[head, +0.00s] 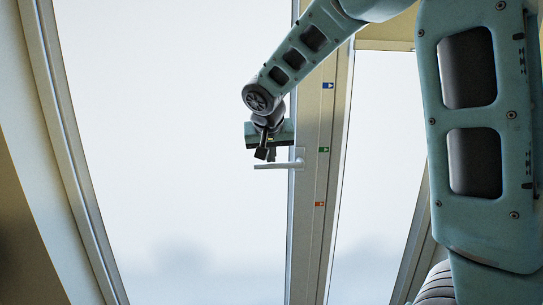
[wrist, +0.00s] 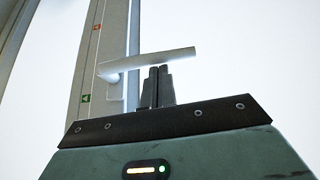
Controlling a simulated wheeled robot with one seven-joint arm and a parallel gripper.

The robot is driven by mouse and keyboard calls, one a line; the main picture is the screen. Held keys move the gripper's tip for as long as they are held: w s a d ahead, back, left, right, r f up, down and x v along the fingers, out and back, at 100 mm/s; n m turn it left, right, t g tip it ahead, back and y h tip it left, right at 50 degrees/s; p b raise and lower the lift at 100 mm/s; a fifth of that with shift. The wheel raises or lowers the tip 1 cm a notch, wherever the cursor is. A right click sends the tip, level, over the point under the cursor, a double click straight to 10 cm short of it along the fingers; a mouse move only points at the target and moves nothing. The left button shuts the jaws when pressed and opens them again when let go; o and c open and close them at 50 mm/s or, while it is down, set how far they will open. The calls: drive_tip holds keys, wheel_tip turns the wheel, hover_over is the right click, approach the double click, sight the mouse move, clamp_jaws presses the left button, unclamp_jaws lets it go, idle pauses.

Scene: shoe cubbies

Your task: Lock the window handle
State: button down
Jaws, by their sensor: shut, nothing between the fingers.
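The window handle (head: 272,166) is a light grey lever on the window's upright frame in the head view. It lies roughly level, reaching left from its mount on the frame. In the wrist view the handle (wrist: 150,61) crosses above my fingertips, tilted slightly. My gripper (head: 265,155) is shut and empty, just above the lever in the head view. Its closed fingers (wrist: 158,72) sit close to the lever's middle in the wrist view; I cannot tell whether they touch it.
The window frame post (head: 310,220) carries blue, green and orange marker stickers (head: 323,150). The green one is about level with the handle mount. Pale glass panes (head: 180,130) stand on both sides of the post. The space left of the handle looks clear.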

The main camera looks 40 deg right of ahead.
sight(267, 169)
drive_tip(key=shift+f, duration=0.1)
drive_tip(key=f+h+b, duration=0.1)
drive_tip(key=b, duration=0.1)
drive_tip(key=f+n+g+h+b, duration=0.1)
drive_tip(key=b, duration=0.1)
drive_tip(key=f+g+h+b, duration=0.1)
drive_tip(key=b, duration=0.1)
drive_tip(key=shift+w+a+f+b, duration=0.25)
drive_tip(key=shift+a+f+b, duration=0.05)
drive_tip(key=shift+a+f, duration=0.1)
drive_tip(key=s+d+f+n+g+h+b, duration=0.3)
drive_tip(key=d+f+n+h+b, duration=0.1)
drive_tip(key=f+h+b, duration=0.3)
drive_tip(key=shift+d+f+n+h+b, duration=0.25)
drive_tip(key=shift+n+h+b, duration=0.75)
drive_tip(key=shift+h, duration=1)
drive_tip(key=shift+w, duration=0.1)
